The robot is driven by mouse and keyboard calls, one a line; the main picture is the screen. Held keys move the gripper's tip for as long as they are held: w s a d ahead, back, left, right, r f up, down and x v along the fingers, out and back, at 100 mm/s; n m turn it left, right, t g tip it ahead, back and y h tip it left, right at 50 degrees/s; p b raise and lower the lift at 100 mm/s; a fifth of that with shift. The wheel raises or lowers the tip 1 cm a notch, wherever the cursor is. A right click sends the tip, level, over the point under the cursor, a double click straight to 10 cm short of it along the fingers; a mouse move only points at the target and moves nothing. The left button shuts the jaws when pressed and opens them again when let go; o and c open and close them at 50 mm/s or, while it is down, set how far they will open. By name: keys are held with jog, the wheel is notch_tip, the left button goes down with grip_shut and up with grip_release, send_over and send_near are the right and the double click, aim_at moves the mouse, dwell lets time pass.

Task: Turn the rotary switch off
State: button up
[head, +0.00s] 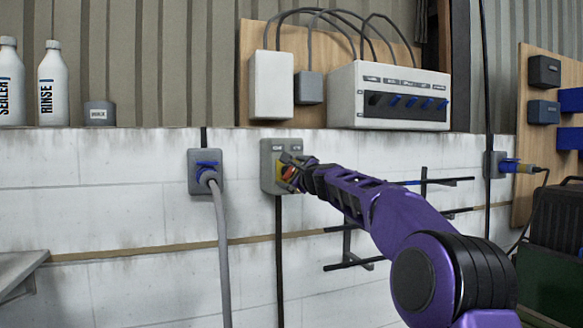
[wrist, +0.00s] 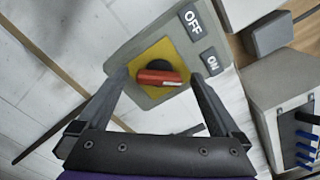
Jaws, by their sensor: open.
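The rotary switch is a grey wall box (head: 268,160) with a yellow plate and a red handle on a black knob. In the wrist view the red handle (wrist: 158,78) lies nearly level across the yellow plate (wrist: 150,57). The OFF label (wrist: 193,21) is at the box's upper right and the ON label (wrist: 212,63) is lower, right of the handle. My gripper (wrist: 158,80) is open, with one finger on each side of the handle and gaps showing between. In the head view my gripper (head: 291,174) is in front of the box and hides part of its front.
A blue plug in a grey socket (head: 206,172) is left of the switch, its cable hanging down. A shelf above carries bottles (head: 53,88) and a white panel box (head: 345,97) with blue switches. Black wall brackets (head: 355,262) jut out below my arm.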

jog(key=c, duration=1.3)
jog(key=shift+n, duration=0.3)
jog(key=n+b, duration=0.1)
jog(key=n, duration=0.2)
jog(key=shift+a+f+n, duration=0.1)
jog(key=shift+f+n, duration=0.05)
jog(key=shift+n, duration=0.15)
jog(key=n+b, duration=0.1)
jog(key=n, duration=0.2)
jog(key=shift+f+n+b, duration=0.1)
jog(key=shift+n+b, duration=0.2)
jog(key=shift+b, duration=0.05)
jog(key=n+b, duration=0.1)
jog(key=n, duration=0.3)
jog(key=shift+f+n+b, duration=0.1)
jog(key=shift+n+b, duration=0.6)
jog(key=shift+n, duration=1.3)
